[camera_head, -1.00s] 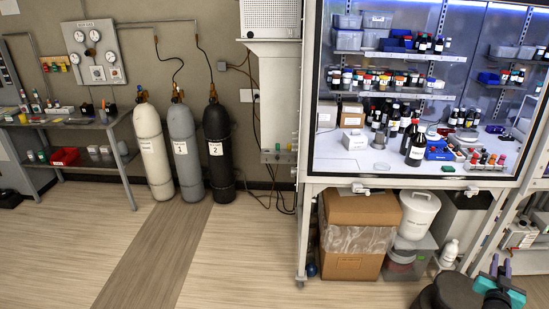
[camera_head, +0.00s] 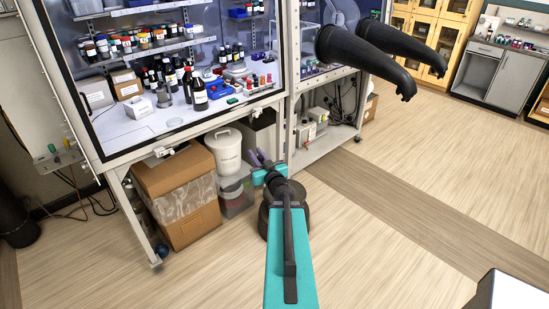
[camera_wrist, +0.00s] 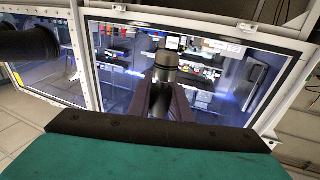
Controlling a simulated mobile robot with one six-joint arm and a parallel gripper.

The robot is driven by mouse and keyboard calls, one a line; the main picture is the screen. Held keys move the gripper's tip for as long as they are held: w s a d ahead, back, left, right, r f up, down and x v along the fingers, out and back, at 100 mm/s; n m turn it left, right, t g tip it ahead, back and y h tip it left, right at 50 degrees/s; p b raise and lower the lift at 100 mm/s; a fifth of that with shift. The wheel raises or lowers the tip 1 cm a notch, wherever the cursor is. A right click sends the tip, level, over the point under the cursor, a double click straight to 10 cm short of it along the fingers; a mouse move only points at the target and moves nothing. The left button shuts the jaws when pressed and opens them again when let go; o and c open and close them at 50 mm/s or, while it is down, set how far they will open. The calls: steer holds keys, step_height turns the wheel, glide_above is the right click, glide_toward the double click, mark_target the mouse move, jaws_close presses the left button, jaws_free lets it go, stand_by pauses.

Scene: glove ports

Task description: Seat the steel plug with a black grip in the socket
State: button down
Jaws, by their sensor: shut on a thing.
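My gripper (camera_wrist: 163,98) is shut on the steel plug (camera_wrist: 164,62), which shows in the wrist view as a short grey cylinder with a dark band, standing out beyond the fingers. Its lower part is hidden between the fingers. In the head view my gripper (camera_head: 258,158) is small, in front of the cabinet's lower shelf area, and the plug cannot be made out there. Beyond the plug, in the wrist view, is the glass front of a cabinet (camera_wrist: 88,62). I cannot pick out the socket in either view.
Black gloves (camera_head: 362,55) stick out from the cabinet front at upper right; one (camera_wrist: 28,44) is at the wrist view's left. A cardboard box (camera_head: 180,197) and a white bin (camera_head: 224,150) stand under the bottle cabinet. The floor at right is clear.

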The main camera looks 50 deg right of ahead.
steer(key=w+a+f+n+t+y+b, duration=0.1)
steer(key=w+a+n+y+b, duration=0.4)
steer(key=a, duration=0.8)
steer(key=w+a+n+t+y, duration=0.1)
steer(key=w+a+n+y, duration=0.2)
steer(key=w+a+y, duration=0.75)
steer(key=s+a+f+n+g+y+b, duration=0.1)
steer(key=a+n+g+y, duration=0.1)
steer(key=a, duration=0.8)
steer(key=s+a+f+n+g+y+b, duration=0.2)
steer(key=a+n+g+y, duration=0.1)
steer(key=a, duration=0.7)
steer(key=s+a+f+n+g+y+b, duration=0.1)
steer(key=a+f+n+g+y+b, duration=0.1)
steer(key=a, duration=0.8)
steer(key=shift+s+f+n+y, duration=0.25)
steer(key=shift+s+n+y, duration=0.1)
steer(key=shift+n, duration=0.35)
